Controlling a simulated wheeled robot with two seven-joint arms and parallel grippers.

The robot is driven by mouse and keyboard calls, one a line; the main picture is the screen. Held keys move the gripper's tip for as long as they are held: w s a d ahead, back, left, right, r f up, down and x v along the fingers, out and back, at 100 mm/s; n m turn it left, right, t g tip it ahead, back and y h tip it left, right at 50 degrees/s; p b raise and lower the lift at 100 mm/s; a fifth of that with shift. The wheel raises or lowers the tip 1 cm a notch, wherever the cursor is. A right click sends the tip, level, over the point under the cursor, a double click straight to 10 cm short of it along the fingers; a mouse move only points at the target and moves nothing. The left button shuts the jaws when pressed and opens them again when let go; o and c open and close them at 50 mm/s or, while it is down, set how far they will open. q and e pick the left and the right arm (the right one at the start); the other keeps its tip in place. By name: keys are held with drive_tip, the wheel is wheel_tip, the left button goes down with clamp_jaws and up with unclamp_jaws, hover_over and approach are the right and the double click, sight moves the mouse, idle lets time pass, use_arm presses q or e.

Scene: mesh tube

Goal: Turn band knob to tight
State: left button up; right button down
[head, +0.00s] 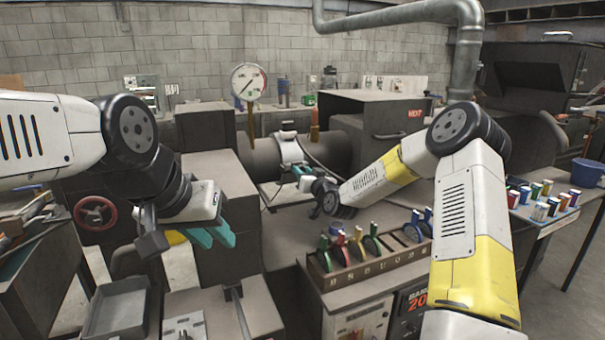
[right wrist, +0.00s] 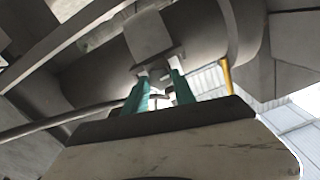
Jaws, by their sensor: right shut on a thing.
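The band (head: 318,158) wraps the dark horizontal tube (head: 265,158) at the middle of the head view. My right gripper (head: 297,169) is at the front of the band, its teal fingers pointing left toward the tube. In the right wrist view my right gripper (right wrist: 160,88) is shut on a small pale piece, the band knob (right wrist: 158,76), below a grey block on the band. The fingers hide part of the knob, and its setting is not readable. My left gripper (head: 212,235) hangs apart from the tube, lower left; its teal fingers overlap in view, so its opening is unclear.
A round pressure gauge (head: 249,82) stands above the tube. A rack (head: 365,268) with several coloured handles lies in front, near my right arm. Several small cans (head: 540,212) stand on the right table. A grey tray (head: 118,306) is at lower left, and a red handwheel (head: 96,215) behind it.

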drive_tip(key=shift+m, duration=0.3)
drive_tip(key=c, duration=1)
unclamp_jaws()
drive_tip(key=shift+c, duration=0.2)
drive_tip(key=v, duration=0.8)
